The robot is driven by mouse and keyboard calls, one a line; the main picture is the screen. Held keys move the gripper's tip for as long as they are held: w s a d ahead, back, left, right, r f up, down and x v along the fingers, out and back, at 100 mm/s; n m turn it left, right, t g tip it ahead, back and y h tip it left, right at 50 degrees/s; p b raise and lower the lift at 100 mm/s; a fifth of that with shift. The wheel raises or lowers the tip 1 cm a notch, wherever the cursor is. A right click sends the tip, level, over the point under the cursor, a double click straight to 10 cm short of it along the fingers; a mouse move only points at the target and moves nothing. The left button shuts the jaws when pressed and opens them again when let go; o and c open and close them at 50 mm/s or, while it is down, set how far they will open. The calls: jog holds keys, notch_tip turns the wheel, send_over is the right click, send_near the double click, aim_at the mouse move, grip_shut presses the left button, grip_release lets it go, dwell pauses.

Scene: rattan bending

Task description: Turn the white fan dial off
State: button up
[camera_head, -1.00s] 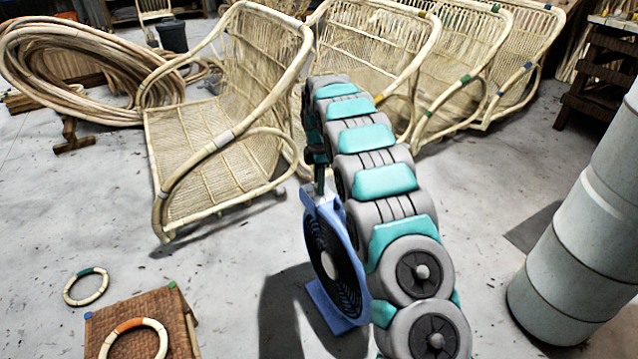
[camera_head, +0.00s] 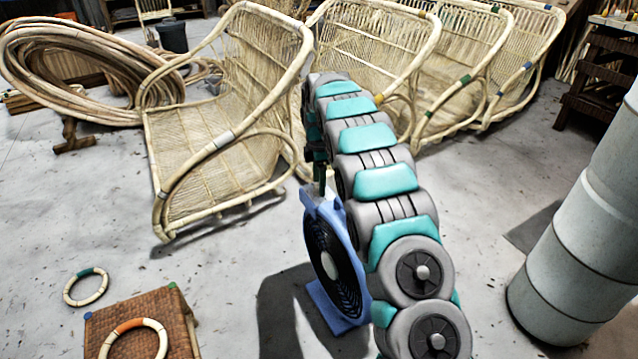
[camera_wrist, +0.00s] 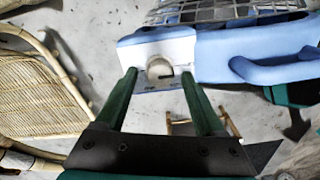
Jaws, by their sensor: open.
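The blue fan (camera_head: 318,250) stands on the concrete floor, partly hidden by my arm in the head view. In the wrist view its blue housing (camera_wrist: 250,55) has a white panel (camera_wrist: 180,48) with a small round white dial (camera_wrist: 158,68) at its edge. My gripper (camera_wrist: 159,74) is open and empty; its two green fingers reach towards the panel, with the dial between their tips. I cannot tell whether a finger touches it. In the head view my gripper (camera_head: 320,185) is above the top of the fan, pointing down.
Rattan chairs (camera_head: 220,130) stand behind and left of the fan. A woven box (camera_head: 180,320) with a rattan ring (camera_head: 133,325) is at the lower left, and another ring (camera_head: 86,287) lies on the floor. A pale drum (camera_head: 575,260) stands at the right.

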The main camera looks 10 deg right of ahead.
notch_tip(320, 180, up, 6)
jog(key=shift+r, duration=0.45)
jog(key=shift+s+r, duration=0.2)
jog(key=shift+r, duration=0.05)
jog(key=s+d+r+m, duration=0.1)
jog(key=s+r+m, duration=0.25)
jog(key=s, duration=0.55)
jog(key=s+r+m+g, duration=0.1)
jog(key=s+r+m, duration=0.25)
jog(key=s, duration=0.45)
jog(key=s+d+r+m, duration=0.15)
jog(key=s+m, duration=0.25)
jog(key=s, duration=0.5)
jog(key=s+a+f+m, duration=0.1)
jog(key=s+m, duration=0.3)
jog(key=s, duration=1)
jog(key=s+a+f+m, duration=0.1)
jog(key=s+f+m, duration=0.2)
jog(key=s, duration=1.1)
jog(key=shift+s+a+f+m+g, duration=0.15)
jog(key=shift+a+f+m+g, duration=0.05)
jog(key=shift+f+m+g, duration=0.2)
